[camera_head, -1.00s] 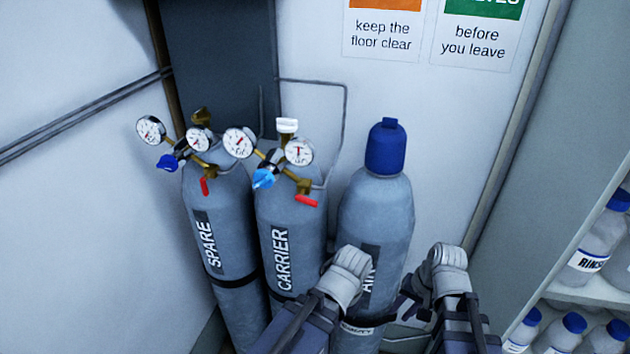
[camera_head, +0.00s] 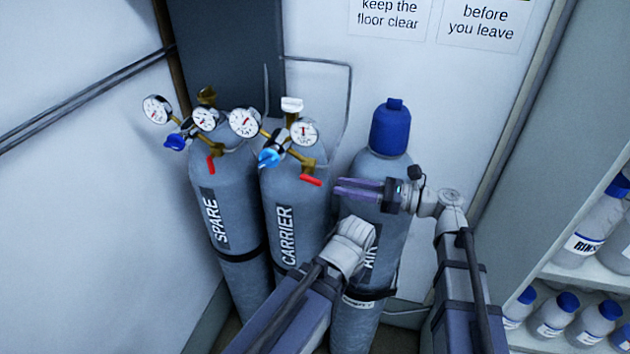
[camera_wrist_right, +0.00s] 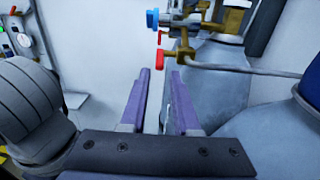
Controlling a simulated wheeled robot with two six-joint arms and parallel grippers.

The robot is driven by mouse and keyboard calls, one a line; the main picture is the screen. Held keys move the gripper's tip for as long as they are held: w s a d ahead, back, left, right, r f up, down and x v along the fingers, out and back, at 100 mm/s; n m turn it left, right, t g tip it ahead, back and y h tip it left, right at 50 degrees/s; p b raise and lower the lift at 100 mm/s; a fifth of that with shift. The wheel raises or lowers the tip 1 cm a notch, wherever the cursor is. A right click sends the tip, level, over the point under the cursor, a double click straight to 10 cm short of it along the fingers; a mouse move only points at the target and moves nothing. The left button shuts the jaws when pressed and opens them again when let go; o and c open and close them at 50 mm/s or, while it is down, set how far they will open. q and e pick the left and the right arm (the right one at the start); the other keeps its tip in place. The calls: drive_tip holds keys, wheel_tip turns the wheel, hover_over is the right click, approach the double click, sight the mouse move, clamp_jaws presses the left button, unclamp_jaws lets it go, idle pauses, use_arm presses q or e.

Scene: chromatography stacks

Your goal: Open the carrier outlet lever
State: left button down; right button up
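The carrier outlet lever (camera_head: 311,181) is a small red handle on the brass outlet of the grey CARRIER cylinder (camera_head: 288,210). It slants slightly down to the right. My right gripper (camera_head: 338,188) points left across the front of the AIR cylinder, its purple fingertips a little right of the lever and apart from it. In the right wrist view the fingers (camera_wrist_right: 161,74) are parted and empty, and a red lever (camera_wrist_right: 159,60), apparently the carrier's, shows just beyond the tips. My left arm reaches in from below, but its gripper is out of sight.
The SPARE cylinder (camera_head: 222,225), with its own red lever (camera_head: 211,164), stands left of the carrier. The AIR cylinder (camera_head: 390,240) with a blue cap (camera_head: 388,130) stands right. Gauges (camera_head: 304,132) crowd above the lever. A bottle shelf (camera_head: 590,280) is at right.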

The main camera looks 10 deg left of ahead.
sight(315, 180)
drive_tip(key=shift+w+a, duration=0.15)
drive_tip(key=shift+a, duration=3.75)
drive_tip(key=shift+c, duration=0.2)
clamp_jaws()
